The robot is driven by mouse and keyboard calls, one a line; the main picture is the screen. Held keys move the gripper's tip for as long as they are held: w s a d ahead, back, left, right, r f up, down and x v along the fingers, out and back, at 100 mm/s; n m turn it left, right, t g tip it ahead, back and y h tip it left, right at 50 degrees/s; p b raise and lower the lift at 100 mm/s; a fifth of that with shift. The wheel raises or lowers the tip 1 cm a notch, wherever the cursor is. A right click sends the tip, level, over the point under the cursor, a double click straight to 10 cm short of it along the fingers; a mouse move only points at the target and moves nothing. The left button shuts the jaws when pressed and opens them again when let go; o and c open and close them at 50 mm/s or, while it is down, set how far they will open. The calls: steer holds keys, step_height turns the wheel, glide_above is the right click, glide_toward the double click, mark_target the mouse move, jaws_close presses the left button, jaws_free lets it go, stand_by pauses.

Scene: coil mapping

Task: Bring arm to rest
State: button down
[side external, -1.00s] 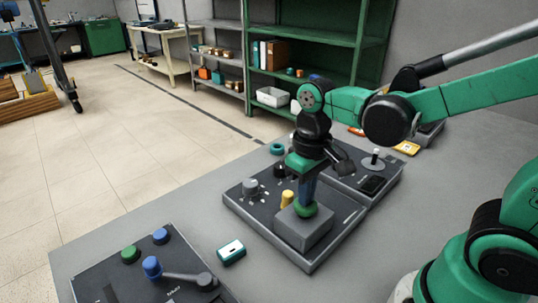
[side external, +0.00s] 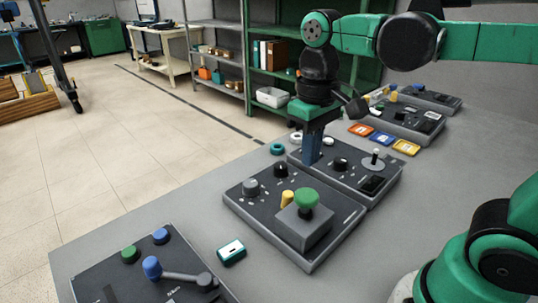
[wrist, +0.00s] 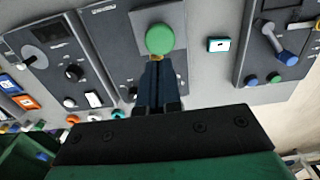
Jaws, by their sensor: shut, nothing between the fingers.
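My gripper (side external: 313,160) points down above the dark control panels, with its blue fingers together and nothing between them. In the side view it hangs in front of the second panel (side external: 335,172), up and to the right of the green mushroom button (side external: 306,198). That button stands on a grey box (side external: 303,229) on the nearer panel. In the wrist view the closed fingers (wrist: 159,65) reach up the picture to just below the green button (wrist: 160,39). The gap between fingers and button cannot be read exactly there, but the side view shows them apart.
A teal-edged small device (side external: 231,252) lies on the grey table. A panel with a blue-knobbed lever (side external: 152,266) is at the front left. Orange, blue and yellow tiles (side external: 381,138) lie near further panels (side external: 403,120). Green shelving (side external: 301,75) stands behind.

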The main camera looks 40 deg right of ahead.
steer(key=shift+f, duration=0.1)
steer(key=f+t, duration=0.1)
steer(key=t, duration=0.1)
steer(key=f+t, duration=0.1)
steer(key=t, duration=0.1)
steer(key=shift+w+d+f, duration=0.15)
steer(key=shift+d+f, duration=0.15)
steer(key=shift+d, duration=0.05)
steer(key=t, duration=0.1)
steer(key=f+t, duration=0.1)
steer(key=t, duration=0.1)
steer(key=shift+w+d+f, duration=0.2)
steer(key=shift+w, duration=0.05)
steer(key=c, duration=1.5)
jaws_free()
